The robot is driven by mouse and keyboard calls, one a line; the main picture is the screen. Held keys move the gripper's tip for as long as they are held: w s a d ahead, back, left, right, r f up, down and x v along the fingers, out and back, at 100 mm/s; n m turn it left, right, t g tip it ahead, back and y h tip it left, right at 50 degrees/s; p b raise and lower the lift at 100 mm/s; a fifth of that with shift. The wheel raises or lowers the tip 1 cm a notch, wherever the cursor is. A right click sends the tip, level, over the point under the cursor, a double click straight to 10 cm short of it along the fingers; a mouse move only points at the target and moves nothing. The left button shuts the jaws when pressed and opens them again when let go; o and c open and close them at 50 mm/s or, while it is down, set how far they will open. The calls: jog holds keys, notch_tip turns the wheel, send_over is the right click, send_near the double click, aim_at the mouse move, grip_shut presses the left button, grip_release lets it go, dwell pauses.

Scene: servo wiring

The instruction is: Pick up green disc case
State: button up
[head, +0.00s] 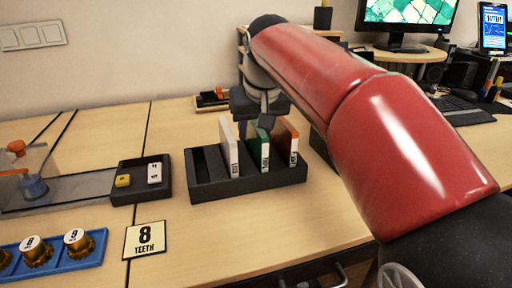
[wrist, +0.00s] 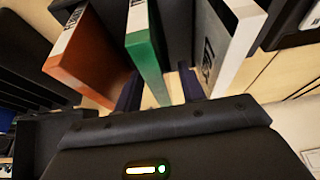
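The green disc case (head: 258,148) stands upright in the black slotted rack (head: 250,184), between a white case (head: 229,147) and an orange case (head: 285,141). My gripper (head: 257,124) is above the rack at the back end of the green case. In the wrist view, the green case (wrist: 147,58) reaches between the two dark fingers of my gripper (wrist: 160,90). The fingers are apart, with a gap showing on the right side of the case. The left finger is close to the case; I cannot tell whether it touches.
The orange case (wrist: 88,65) and white case (wrist: 232,45) flank the fingers closely. Left of the rack is a small black tray (head: 126,192) with yellow and white pieces. A card reading 8 teeth (head: 145,240) and a blue tray (head: 60,256) lie in front. Empty slots are at the rack's left.

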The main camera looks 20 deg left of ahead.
jog(key=shift+c, duration=0.3)
grip_shut()
jog(key=shift+r, duration=0.1)
